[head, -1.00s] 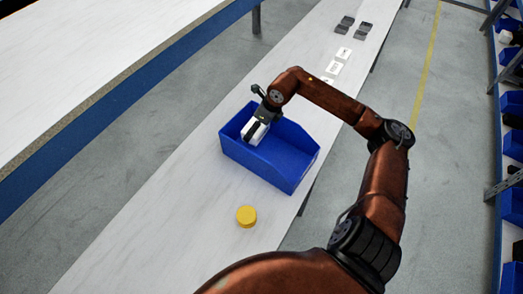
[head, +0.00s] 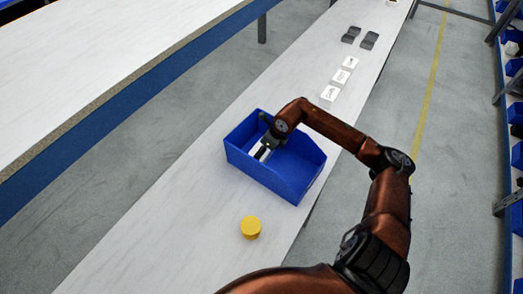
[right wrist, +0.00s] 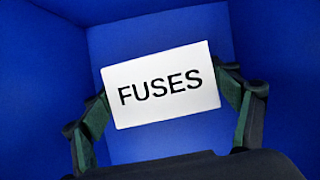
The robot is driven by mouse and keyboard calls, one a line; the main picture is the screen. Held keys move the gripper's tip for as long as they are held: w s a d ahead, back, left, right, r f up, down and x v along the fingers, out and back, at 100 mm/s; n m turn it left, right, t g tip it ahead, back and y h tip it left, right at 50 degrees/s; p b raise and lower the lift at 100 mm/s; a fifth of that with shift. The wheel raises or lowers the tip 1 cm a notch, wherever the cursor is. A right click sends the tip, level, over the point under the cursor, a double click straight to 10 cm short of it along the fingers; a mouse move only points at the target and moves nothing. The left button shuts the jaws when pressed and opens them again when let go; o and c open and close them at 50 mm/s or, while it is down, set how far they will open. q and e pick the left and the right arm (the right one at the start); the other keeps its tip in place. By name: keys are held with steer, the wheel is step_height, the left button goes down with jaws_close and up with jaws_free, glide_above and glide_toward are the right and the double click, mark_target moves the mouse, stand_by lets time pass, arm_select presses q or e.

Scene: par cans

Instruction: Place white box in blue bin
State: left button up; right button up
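The blue bin (head: 300,189) stands on the long white table in the head view. My right gripper (head: 267,148) reaches down inside it, near its left end. The white box (head: 261,152) is between its fingers, within the bin walls. In the right wrist view the white box (right wrist: 162,85) shows a "FUSES" label, with the fingers of my right gripper (right wrist: 163,98) against its two sides. Blue bin walls (right wrist: 40,60) surround it. Whether the box touches the bin floor is unclear. My left gripper is not in view.
A yellow round can (head: 250,227) stands on the table in front of the bin. More white boxes (head: 340,76) and dark grey items (head: 369,40) lie farther along the table. Another white table with a blue edge is at left.

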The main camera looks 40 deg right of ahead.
steer(key=o, duration=0.4)
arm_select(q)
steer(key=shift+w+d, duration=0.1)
arm_select(e)
steer(key=shift+o, duration=0.2)
steer(key=shift+r, duration=0.1)
steer(key=shift+s+r, duration=0.1)
steer(key=shift+r, duration=0.25)
steer(key=p+v, duration=0.1)
steer(key=v, duration=0.2)
steer(key=shift+d+r, duration=0.1)
arm_select(q)
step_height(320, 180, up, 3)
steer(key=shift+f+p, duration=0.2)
steer(key=shift+p, duration=0.95)
arm_select(e)
steer(key=v, duration=0.8)
steer(key=shift+s, duration=0.15)
